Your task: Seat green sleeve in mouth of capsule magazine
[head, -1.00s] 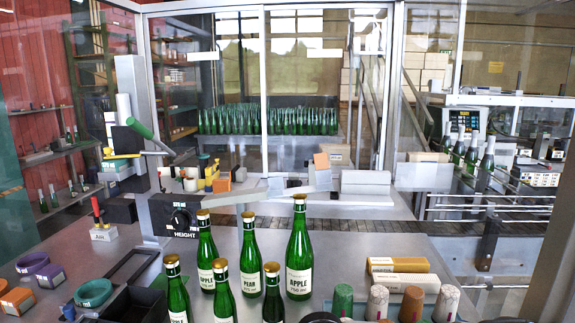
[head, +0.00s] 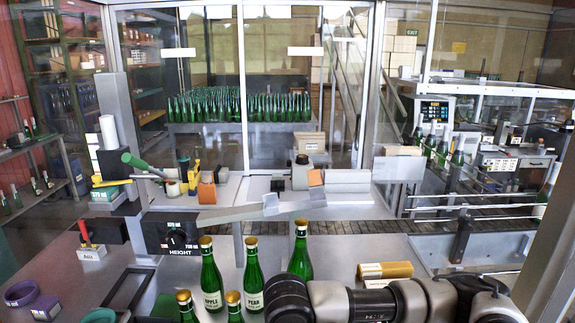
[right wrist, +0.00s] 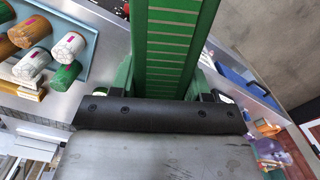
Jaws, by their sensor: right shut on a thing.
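In the right wrist view my right gripper (right wrist: 166,88) is shut on a long green piece with pale cross lines, which I take as the green sleeve (right wrist: 172,40). It points away from the jaws and runs out of the top of the picture. In the head view my right arm lies across the bottom right; its gripper and the sleeve cannot be made out there. A sloping grey metal channel (head: 240,213) stands beyond the bottles; I cannot tell whether it is the capsule magazine. My left gripper is not in view.
Several green bottles with gold tops (head: 253,275) stand on the bench left of my arm. A black HEIGHT box (head: 170,232) stands behind them. A pale blue tray (right wrist: 112,42) of white, orange and green cylinders lies left of my gripper. A yellow box (head: 385,270) lies behind my arm.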

